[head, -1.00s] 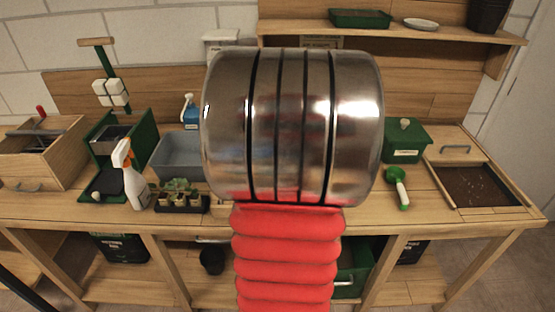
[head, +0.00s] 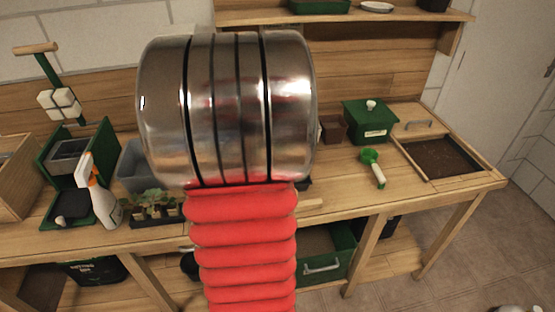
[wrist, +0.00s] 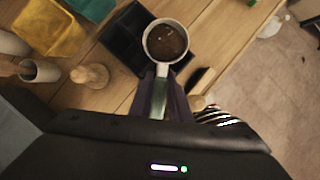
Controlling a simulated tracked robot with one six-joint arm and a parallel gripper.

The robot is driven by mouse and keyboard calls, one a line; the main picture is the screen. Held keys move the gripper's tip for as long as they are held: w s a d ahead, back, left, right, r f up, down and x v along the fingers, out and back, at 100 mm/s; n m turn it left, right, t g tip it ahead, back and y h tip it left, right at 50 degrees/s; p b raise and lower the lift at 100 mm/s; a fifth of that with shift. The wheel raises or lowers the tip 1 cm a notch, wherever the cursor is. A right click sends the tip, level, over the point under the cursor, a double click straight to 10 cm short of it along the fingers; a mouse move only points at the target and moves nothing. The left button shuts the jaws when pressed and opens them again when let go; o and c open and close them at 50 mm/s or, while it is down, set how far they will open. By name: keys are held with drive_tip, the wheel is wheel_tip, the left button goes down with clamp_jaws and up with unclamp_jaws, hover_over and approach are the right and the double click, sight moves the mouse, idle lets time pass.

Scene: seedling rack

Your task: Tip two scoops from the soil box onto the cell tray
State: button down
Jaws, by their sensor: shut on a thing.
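In the wrist view my gripper (wrist: 162,88) is shut on the green handle (wrist: 158,100) of a scoop. The scoop's round pale cup (wrist: 166,42) faces the camera and holds dark brown soil. The cup is over or beside the edge of a black tray with square cells (wrist: 124,40), probably the cell tray; its height above it is unclear. In the head view the soil box (head: 440,158) is a wooden frame of dark soil at the right end of the bench. My arm hides my gripper and the cell tray in the head view.
A green-and-white hand tool (head: 373,168) and a green lidded box (head: 370,121) are near the soil box. A spray bottle (head: 100,195) and a seedling tray (head: 152,208) stand left.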

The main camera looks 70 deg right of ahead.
drive_tip(key=shift+f, duration=1.1)
drive_tip(key=shift+w+d+r+n+g+y, duration=0.1)
drive_tip(key=shift+r+n+g+y, duration=0.15)
drive_tip(key=shift+g+y, duration=0.35)
drive_tip(key=shift+d+r+n+g+y, duration=0.15)
drive_tip(key=shift+n+g+y, duration=0.2)
drive_tip(key=shift+g, duration=0.35)
drive_tip(key=g+y, duration=0.1)
drive_tip(key=r+n+g+y, duration=0.1)
drive_tip(key=g, duration=0.1)
drive_tip(key=shift+w+d, duration=0.1)
drive_tip(key=g, duration=0.1)
drive_tip(key=n+g+y, duration=0.1)
drive_tip(key=g, duration=0.1)
drive_tip(key=shift+w+d+r+n+y, duration=0.15)
drive_tip(key=shift+w+d+n+y, duration=0.15)
drive_tip(key=shift+d+n, duration=0.1)
drive_tip(key=shift+w+d+r+n+g+y, duration=0.2)
drive_tip(key=shift+n+g, duration=0.3)
drive_tip(key=shift+g, duration=0.25)
drive_tip(key=shift+w+d+r+n+g+y, duration=0.15)
drive_tip(key=shift+n+g, duration=0.35)
drive_tip(key=shift+g, duration=0.25)
drive_tip(key=shift+s+f, duration=0.1)
drive_tip(key=shift+s, duration=0.1)
